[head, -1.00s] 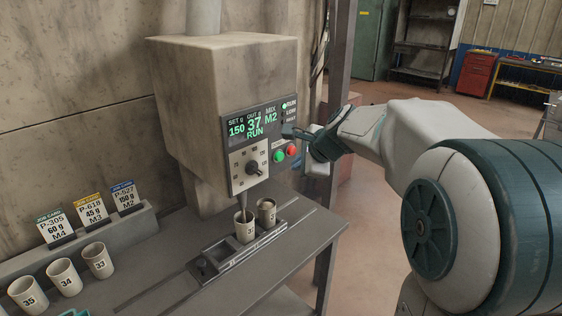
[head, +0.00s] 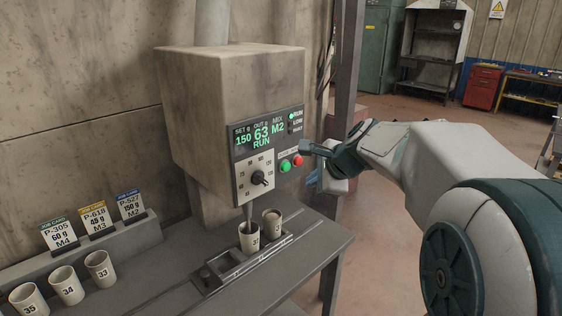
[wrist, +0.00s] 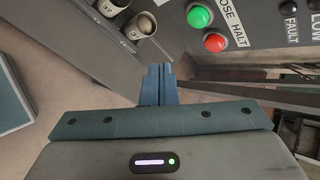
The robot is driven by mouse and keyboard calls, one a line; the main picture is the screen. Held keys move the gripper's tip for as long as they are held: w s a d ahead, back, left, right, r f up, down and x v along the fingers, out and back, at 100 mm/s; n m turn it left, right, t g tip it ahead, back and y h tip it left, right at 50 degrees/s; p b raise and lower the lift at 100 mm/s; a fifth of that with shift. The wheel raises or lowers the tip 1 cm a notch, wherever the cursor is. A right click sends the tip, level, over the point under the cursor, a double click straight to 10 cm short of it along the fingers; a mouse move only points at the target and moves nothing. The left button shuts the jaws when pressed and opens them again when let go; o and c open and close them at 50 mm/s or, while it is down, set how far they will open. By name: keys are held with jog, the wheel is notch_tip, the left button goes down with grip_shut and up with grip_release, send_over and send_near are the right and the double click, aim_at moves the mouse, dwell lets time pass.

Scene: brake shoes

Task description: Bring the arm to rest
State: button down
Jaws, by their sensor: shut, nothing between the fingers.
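My gripper (head: 312,178) is to the right of the dispenser's control panel, apart from it, with nothing held. In the wrist view its blue fingers (wrist: 158,85) are together. The dispenser (head: 230,115) has a lit display (head: 259,135) reading SET 150, OUT 63, MIX M2, RUN. The green button (head: 285,165) and red button (head: 297,160) are on the panel left of my gripper. They also show in the wrist view, green (wrist: 198,17) and red (wrist: 215,42). A cup (head: 249,238) stands under the nozzle, and another cup (head: 272,222) stands beside it in the rack.
Cups 35 (head: 28,300), 34 (head: 67,286) and 33 (head: 100,268) stand on the bench at left, before three job cards (head: 97,216). A dark post (head: 343,100) rises behind my gripper. A red cabinet (head: 483,87) is far back; open floor lies between.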

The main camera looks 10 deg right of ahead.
jog(key=s+f+n+g+h, duration=0.1)
jog(key=s+f+n+g, duration=0.1)
jog(key=s+f+n, duration=0.3)
jog(key=s+f+n+g+h, duration=0.2)
jog(key=s+f+n, duration=0.4)
jog(key=s+n, duration=0.7)
jog(key=s+a+g, duration=0.1)
jog(key=s, duration=0.6)
jog(key=shift+s+n+h, duration=0.3)
jog(key=shift+s, duration=0.05)
